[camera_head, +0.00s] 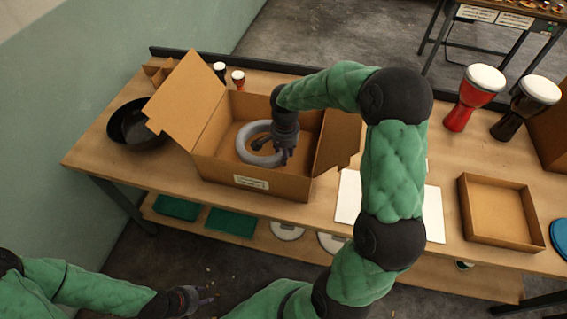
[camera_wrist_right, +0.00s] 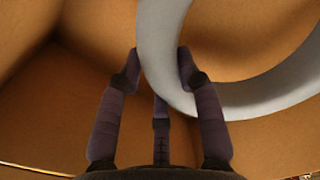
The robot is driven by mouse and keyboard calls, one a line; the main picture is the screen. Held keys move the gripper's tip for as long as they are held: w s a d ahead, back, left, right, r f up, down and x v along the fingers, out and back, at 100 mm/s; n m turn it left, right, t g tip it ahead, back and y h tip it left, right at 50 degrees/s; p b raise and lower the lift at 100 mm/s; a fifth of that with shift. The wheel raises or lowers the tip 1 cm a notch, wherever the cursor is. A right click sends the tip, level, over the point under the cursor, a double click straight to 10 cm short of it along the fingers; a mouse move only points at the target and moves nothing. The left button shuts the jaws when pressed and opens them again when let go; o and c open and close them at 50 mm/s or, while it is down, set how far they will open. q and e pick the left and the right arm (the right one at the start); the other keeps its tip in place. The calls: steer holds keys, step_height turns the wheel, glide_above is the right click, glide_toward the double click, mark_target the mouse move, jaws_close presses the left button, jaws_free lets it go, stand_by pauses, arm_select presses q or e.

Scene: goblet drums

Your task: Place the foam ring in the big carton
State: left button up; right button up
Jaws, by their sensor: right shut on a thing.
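The grey foam ring (camera_head: 246,148) is inside the big open carton (camera_head: 215,172) on the table. My right gripper (camera_head: 275,155) reaches down into the carton and is shut on the right side of the ring. In the right wrist view the ring (camera_wrist_right: 165,60) passes between the dark fingers of the gripper (camera_wrist_right: 160,75), with brown cardboard behind it. I cannot tell whether the ring touches the carton floor. My left gripper (camera_head: 200,299) is low at the front, away from the table, with its fingers apart and nothing between them.
The carton's flaps stand out left and right. A black bowl (camera_head: 138,125) is at its left, two small drums (camera_head: 238,78) behind it. White sheets (camera_head: 433,215) and a shallow cardboard tray (camera_head: 500,210) lie to the right. Two larger drums (camera_head: 474,95) stand at the back right.

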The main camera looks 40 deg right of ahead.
mark_target(284, 168)
steer(key=shift+f+b, duration=0.75)
steer(key=shift+f, duration=1.5)
steer(key=shift+f, duration=0.1)
steer(key=o, duration=1.1)
steer(key=shift+o, duration=0.2)
step_height(284, 168, up, 12)
steer(key=p, duration=0.4)
